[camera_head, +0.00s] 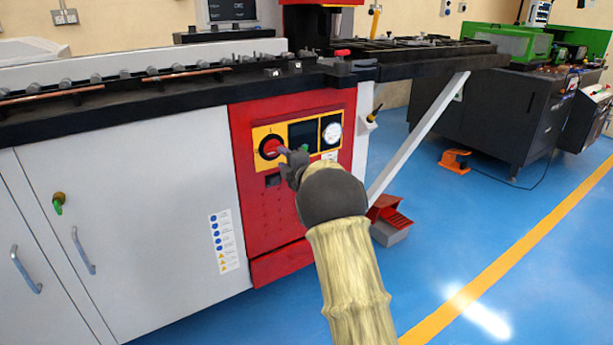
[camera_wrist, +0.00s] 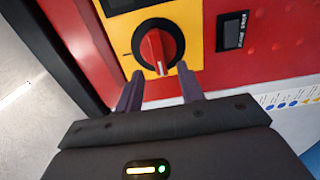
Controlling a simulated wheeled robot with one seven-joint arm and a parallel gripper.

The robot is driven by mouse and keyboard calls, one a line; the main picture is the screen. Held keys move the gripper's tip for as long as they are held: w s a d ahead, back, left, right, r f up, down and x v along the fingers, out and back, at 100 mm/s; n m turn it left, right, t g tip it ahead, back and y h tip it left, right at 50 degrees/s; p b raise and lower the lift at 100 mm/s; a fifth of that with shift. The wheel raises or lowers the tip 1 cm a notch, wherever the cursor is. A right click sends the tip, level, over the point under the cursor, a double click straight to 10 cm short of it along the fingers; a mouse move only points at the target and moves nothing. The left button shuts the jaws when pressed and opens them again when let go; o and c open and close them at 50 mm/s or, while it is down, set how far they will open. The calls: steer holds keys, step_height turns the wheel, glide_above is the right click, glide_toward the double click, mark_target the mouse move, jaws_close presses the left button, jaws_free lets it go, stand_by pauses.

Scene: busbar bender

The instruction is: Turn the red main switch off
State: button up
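The red main switch (camera_head: 271,147) is a red knob on a black round disc, set in a yellow plate on the machine's red front panel. In the wrist view the red knob (camera_wrist: 158,51) stands between and just ahead of my fingertips, with its white mark toward the fingers' side. My gripper (camera_head: 283,151) reaches the panel from the right in the head view. In the wrist view its two dark fingers (camera_wrist: 160,82) are apart with a gap between them. The fingers look short of the knob; contact cannot be told.
A dark display (camera_head: 302,135) and a round white gauge (camera_head: 332,131) sit right of the switch. A red foot pedal (camera_head: 390,216) stands on the blue floor. White cabinet doors are at left.

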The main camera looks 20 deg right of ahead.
steer(key=p+v, duration=0.2)
steer(key=v, duration=1)
steer(key=shift+s, duration=0.35)
steer(key=shift+d, duration=0.1)
steer(key=s+a+f+m+g+h+p, duration=0.2)
steer(key=s+m+g, duration=0.4)
steer(key=s, duration=0.5)
steer(key=s+a+f+m+g+h+p, duration=0.15)
steer(key=s+m+g, duration=0.25)
steer(key=s+m, duration=0.65)
steer(key=s+a+f+m+g+h+p, duration=0.1)
steer(key=s+f+m+g+h+p, duration=0.25)
steer(key=s, duration=0.95)
step_height(320, 180, up, 39)
steer(key=m+g+y+p, duration=0.1)
steer(key=p, duration=3.6)
steer(key=shift+a+m, duration=0.2)
steer(key=shift+m, duration=0.2)
steer(key=shift+f, duration=0.15)
steer(key=shift+w, duration=0.1)
